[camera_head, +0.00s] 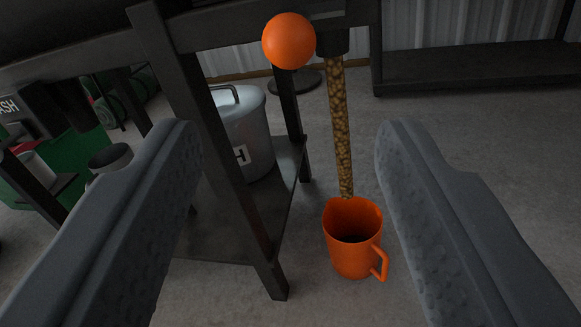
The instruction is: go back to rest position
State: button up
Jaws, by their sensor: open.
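My gripper (287,150) is open, with its two grey fingers wide apart at the left and right of the view. Nothing is held between them. Beyond the fingers, an orange mug (353,262) stands upright on the floor with its handle toward the lower right. A column of brown pellets (339,125) runs from a dark spout (332,42) down to the mug's rim. An orange ball-shaped knob (289,40) is beside the spout, at the upper middle.
A dark metal stand (190,100) fills the left and middle. A grey lidded bin (247,130) is on its lower shelf. A green container (88,150) is at the left. A low dark shelf (470,68) is at the back right. The floor (480,140) is clear at the right.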

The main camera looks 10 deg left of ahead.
jog(key=shift+w+r, duration=0.1)
jog(key=w+r+n, duration=0.2)
jog(key=w+r, duration=0.5)
jog(key=r, duration=0.4)
jog(key=w+a+r+g+h+p, duration=0.1)
jog(key=a+r, duration=0.1)
jog(key=r, duration=1.5)
jog(key=w+a+r+h+p, duration=0.1)
jog(key=w+a+r+p, duration=0.1)
jog(key=r, duration=1.5)
jog(key=s+a+r, duration=0.2)
jog(key=s+r, duration=0.2)
jog(key=r, duration=0.3)
jog(key=s+a+r+g, duration=0.1)
jog(key=s+a+r, duration=0.1)
jog(key=s+r, duration=0.35)
jog(key=s+a+r, duration=0.2)
jog(key=r, duration=0.7)
jog(key=s+a+r+y, duration=0.1)
jog(key=s+a+r, duration=0.1)
jog(key=s+r, duration=0.4)
jog(key=s+a+r+y+p, duration=0.1)
jog(key=s+a+r, duration=0.2)
jog(key=s+r, duration=0.3)
jog(key=s, duration=0.5)
jog(key=shift+a+g, duration=0.3)
jog(key=shift+a, duration=0.05)
jog(key=shift+f, duration=0.1)
